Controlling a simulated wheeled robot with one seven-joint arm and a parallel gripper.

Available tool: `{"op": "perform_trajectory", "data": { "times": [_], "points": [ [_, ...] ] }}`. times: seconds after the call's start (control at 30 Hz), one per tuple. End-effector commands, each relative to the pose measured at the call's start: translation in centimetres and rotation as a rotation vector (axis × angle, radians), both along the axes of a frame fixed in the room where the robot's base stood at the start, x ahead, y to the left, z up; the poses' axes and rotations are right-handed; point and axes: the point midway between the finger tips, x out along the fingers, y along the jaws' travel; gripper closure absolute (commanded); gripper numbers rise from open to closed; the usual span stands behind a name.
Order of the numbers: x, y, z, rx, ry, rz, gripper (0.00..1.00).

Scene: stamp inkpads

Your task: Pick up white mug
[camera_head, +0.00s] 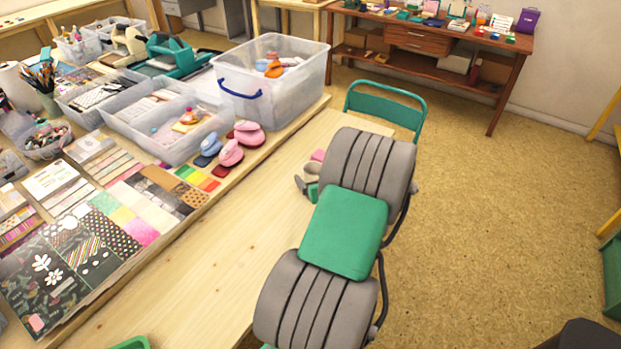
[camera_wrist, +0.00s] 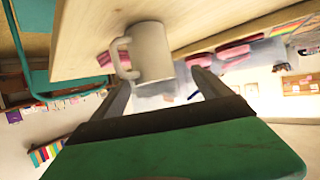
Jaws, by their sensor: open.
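The white mug (camera_wrist: 153,52) shows in the wrist view against the pale wooden table top (camera_wrist: 80,50), with its handle on the left. The wrist picture is strongly turned, with the table at the top. My gripper (camera_wrist: 160,80) is open and empty, one finger to each side below the mug in the picture. The mug appears beyond the fingertips and not gripped; the exact gap is unclear. In the head view my gripper (camera_head: 307,180) is over the table's right edge, partly hidden by my arm.
Pink and blue hole punches (camera_head: 230,153), patterned paper sheets (camera_head: 80,250) and clear plastic bins (camera_head: 272,75) fill the table's left and back. Bare wood (camera_head: 235,255) runs along the right side. A green chair (camera_head: 388,100) stands just beyond the table.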

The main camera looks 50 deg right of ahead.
Motion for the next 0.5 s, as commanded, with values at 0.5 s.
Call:
{"op": "perform_trajectory", "data": {
  "times": [0.5],
  "points": [
    [4.7,-4.6,-2.8,0.002,0.002,-0.012,0.13]
  ]
}}
